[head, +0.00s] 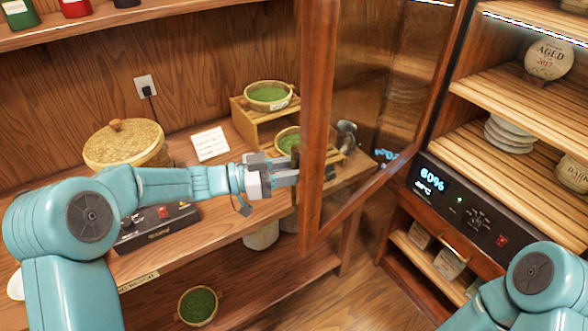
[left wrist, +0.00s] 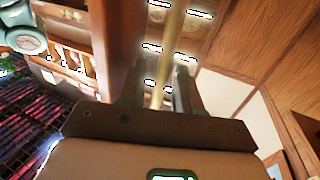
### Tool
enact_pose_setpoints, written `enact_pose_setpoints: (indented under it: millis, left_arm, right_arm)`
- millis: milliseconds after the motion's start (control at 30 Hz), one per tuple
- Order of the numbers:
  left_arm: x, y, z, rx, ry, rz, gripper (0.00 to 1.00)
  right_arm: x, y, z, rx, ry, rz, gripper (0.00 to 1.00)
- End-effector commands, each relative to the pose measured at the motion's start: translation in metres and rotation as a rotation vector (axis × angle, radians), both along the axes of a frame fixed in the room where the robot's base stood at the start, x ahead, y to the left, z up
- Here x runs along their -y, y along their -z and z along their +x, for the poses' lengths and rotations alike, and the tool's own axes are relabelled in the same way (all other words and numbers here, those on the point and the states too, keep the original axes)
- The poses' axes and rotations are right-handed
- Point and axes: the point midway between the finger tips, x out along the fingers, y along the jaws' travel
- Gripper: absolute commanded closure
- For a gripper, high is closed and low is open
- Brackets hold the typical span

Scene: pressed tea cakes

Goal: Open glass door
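The glass door (head: 376,95), a wooden frame around a glass pane, stands swung out from the tea cabinet (head: 520,97) on the right. My left gripper (head: 292,172) reaches from the left to the outer face of the door, near its free edge. In the left wrist view a thin brass-coloured bar, the door handle (left wrist: 172,45), runs between the two fingers of my left gripper (left wrist: 160,88), which seem closed around it. The exact finger contact is hard to see. My right arm shows at the lower right of the head view, with its gripper out of view.
A wooden counter on the left holds a woven lidded basket (head: 127,145), a white card (head: 210,144) and a small stand (head: 255,127) with green tea bowls. The cabinet has a control panel (head: 465,208) and shelves of tea cakes. Bare floor (head: 345,298) lies below the door.

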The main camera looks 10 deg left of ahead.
Motion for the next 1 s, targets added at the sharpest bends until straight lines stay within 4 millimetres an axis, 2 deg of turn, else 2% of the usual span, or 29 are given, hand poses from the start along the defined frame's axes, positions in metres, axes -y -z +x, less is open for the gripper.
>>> enact_pose_setpoints:
  millis: [267,367,467,800,1000]
  left_arm:
    - [-0.002,0.002,0.0,-0.001,0.0,0.003,0.67]
    - [-0.01,0.003,-0.003,-0.002,-0.003,0.004,0.67]
    - [-0.028,0.004,-0.01,0.001,-0.005,0.004,0.67]
    - [-0.11,0.004,-0.044,-0.001,-0.005,0.004,0.67]
    - [-0.141,0.003,-0.056,-0.001,-0.003,0.003,0.67]
  right_arm:
    - [0.0,0.001,0.0,0.0,0.0,0.0,0.48]
    - [0.0,0.004,0.0,0.0,0.0,0.0,0.48]
    - [0.0,0.009,0.0,0.0,0.0,0.0,0.48]
    - [0.0,0.029,0.0,0.0,0.0,0.0,0.48]
    - [0.0,0.034,0.0,0.0,0.0,0.0,0.48]
